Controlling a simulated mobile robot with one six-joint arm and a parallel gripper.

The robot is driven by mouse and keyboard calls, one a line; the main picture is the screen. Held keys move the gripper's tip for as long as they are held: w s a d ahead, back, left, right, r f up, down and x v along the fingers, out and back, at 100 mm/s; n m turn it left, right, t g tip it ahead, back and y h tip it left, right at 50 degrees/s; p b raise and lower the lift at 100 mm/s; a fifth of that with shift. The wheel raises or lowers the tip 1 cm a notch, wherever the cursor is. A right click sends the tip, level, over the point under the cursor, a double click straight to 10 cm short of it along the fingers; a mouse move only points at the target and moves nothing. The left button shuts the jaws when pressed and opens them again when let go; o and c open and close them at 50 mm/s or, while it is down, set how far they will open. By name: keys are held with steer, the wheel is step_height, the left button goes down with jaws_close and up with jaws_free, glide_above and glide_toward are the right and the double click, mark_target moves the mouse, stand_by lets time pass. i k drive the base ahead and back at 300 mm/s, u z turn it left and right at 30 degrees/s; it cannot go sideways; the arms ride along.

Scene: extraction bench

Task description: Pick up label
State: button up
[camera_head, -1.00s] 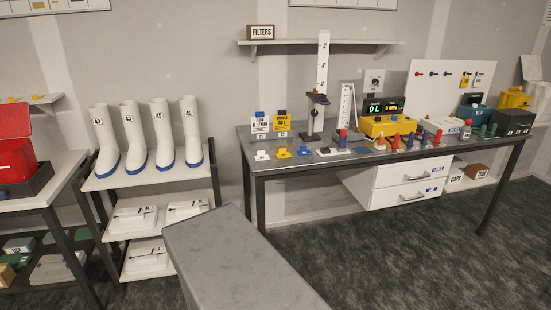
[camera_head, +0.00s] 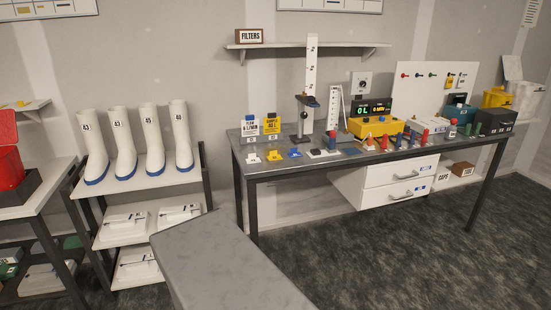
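Two small upright cards on the left end of the bench (camera_head: 262,172) look like labels. One is a white card (camera_head: 250,127) reading "FLOW 6 L/MIN" with a blue top. To its right is a yellow card (camera_head: 273,124) that seems to read "SAMPLE 40 L". Small white and yellow pieces lie in front of them. I cannot tell which one the task calls the label. My gripper is not in view.
The bench also holds a stand with a vertical scale (camera_head: 310,85), a yellow device (camera_head: 376,127) with a lit display and several small red and blue pieces. White boots (camera_head: 152,140) stand on a rack at left. Carpet (camera_head: 380,250) before the bench is clear.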

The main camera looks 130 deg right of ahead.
mark_target(273, 156)
steer(key=u, duration=0.85)
steer(key=k, duration=0.15)
steer(key=z, duration=2.85)
steer(key=k, duration=0.15)
steer(key=z, duration=1.5)
steer(key=k, duration=0.65)
steer(key=u, duration=0.1)
steer(key=i, duration=0.2)
steer(key=z, duration=0.05)
